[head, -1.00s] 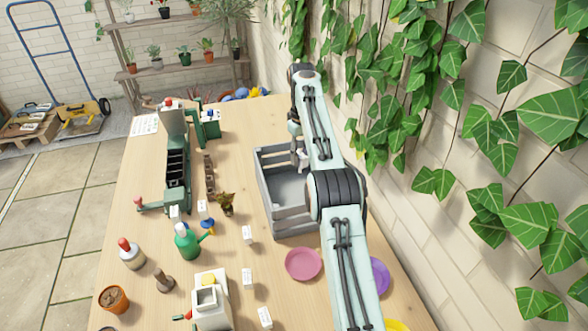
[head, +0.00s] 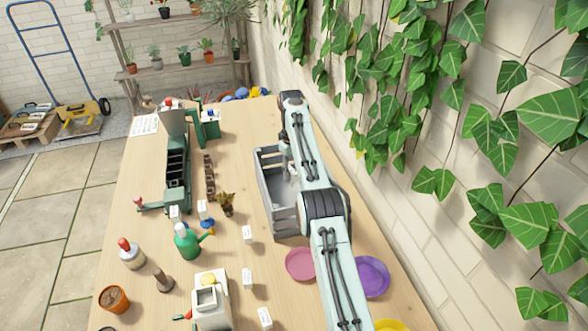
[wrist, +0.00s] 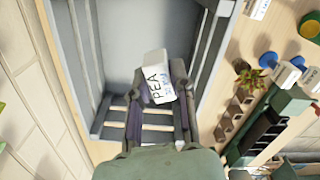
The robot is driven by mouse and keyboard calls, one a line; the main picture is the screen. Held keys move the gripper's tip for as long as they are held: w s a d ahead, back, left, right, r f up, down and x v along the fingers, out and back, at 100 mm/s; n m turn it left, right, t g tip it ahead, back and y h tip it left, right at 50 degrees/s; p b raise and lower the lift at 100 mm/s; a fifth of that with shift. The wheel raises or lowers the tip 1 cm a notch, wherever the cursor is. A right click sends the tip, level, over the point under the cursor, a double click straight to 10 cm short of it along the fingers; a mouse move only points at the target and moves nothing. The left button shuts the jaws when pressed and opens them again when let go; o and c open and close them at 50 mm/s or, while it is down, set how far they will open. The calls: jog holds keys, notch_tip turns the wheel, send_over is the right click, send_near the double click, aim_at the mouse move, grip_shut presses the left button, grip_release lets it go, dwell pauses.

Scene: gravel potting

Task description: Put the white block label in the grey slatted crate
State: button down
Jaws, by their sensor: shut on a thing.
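The grey slatted crate (head: 268,197) stands on the right part of the table in the head view, partly hidden behind my arm. In the wrist view its bare floor (wrist: 112,52) and slatted sides lie below my gripper (wrist: 160,84). My gripper is shut on the white block label (wrist: 157,72), which shows dark lettering reading "PEA" and smaller blurred print. The label is tilted between the two fingers, over the crate's inside. I cannot tell its exact height above the floor. In the head view my gripper (head: 292,173) is small and partly covered by the arm.
Other white block labels (head: 247,234) stand left of the crate. A pink saucer (head: 299,264) and a purple saucer (head: 371,277) lie in front of it. An ivy-covered wall runs along the right.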

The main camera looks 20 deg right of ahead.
jog(key=shift+s+a+f, duration=0.15)
jog(key=shift+a+f, duration=0.05)
jog(key=shift+f, duration=0.3)
send_near(290, 203)
jog(key=s+f, duration=0.2)
jog(key=s+a+f, duration=0.1)
jog(key=s+f, duration=0.1)
jog(key=shift+s+a+f, duration=0.15)
jog(key=shift+s, duration=0.1)
jog(key=shift+f, duration=0.15)
jog(key=c, duration=1)
grip_release()
